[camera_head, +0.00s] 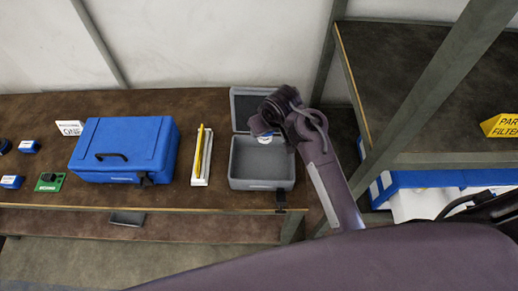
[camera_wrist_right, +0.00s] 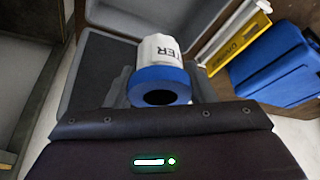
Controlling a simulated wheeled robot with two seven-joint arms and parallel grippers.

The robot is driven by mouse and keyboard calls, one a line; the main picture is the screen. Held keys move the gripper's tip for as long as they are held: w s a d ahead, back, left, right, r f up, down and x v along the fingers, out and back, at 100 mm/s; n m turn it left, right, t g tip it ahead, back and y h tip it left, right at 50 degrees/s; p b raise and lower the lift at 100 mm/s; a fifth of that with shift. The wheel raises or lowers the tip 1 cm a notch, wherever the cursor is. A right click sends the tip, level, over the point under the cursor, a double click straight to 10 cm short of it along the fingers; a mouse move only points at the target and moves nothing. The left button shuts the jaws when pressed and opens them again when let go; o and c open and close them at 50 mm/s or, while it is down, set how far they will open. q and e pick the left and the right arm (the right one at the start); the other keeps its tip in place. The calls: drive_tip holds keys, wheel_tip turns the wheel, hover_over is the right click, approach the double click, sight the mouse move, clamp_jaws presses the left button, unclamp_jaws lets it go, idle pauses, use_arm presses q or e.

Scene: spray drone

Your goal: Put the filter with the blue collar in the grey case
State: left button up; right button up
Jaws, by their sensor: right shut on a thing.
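My right gripper (camera_head: 264,129) is shut on the filter with the blue collar (camera_head: 265,139) and holds it over the grey case (camera_head: 262,184). In the right wrist view the filter (camera_wrist_right: 160,78) shows a white body with dark lettering and a blue collar towards the camera. The grey case also shows behind the filter in the wrist view (camera_wrist_right: 78,65). My left gripper is not in view.
A white tray with a yellow bar (camera_head: 201,156) lies left of the grey case, then a closed blue case (camera_head: 122,150). A metal rack post (camera_head: 440,75) and shelf stand at right.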

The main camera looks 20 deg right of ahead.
drive_tip(key=shift+w+a+f, duration=0.15)
drive_tip(key=shift+w+f, duration=0.1)
drive_tip(key=shift+f, duration=0.3)
wheel_tip(320, 180, down, 14)
drive_tip(key=shift+r+b, duration=0.1)
drive_tip(key=shift+b, duration=0.55)
wheel_tip(320, 180, down, 5)
drive_tip(key=b, duration=0.4)
drive_tip(key=shift+a+r+b, duration=0.1)
drive_tip(key=shift+r+b, duration=0.05)
drive_tip(key=shift+b, duration=0.2)
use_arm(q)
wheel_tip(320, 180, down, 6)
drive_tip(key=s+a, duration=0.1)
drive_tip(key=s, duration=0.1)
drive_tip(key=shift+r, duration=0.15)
use_arm(e)
drive_tip(key=shift+r, duration=0.15)
drive_tip(key=shift+s, duration=0.1)
drive_tip(key=o, duration=1)
drive_tip(key=shift+c, duration=0.2)
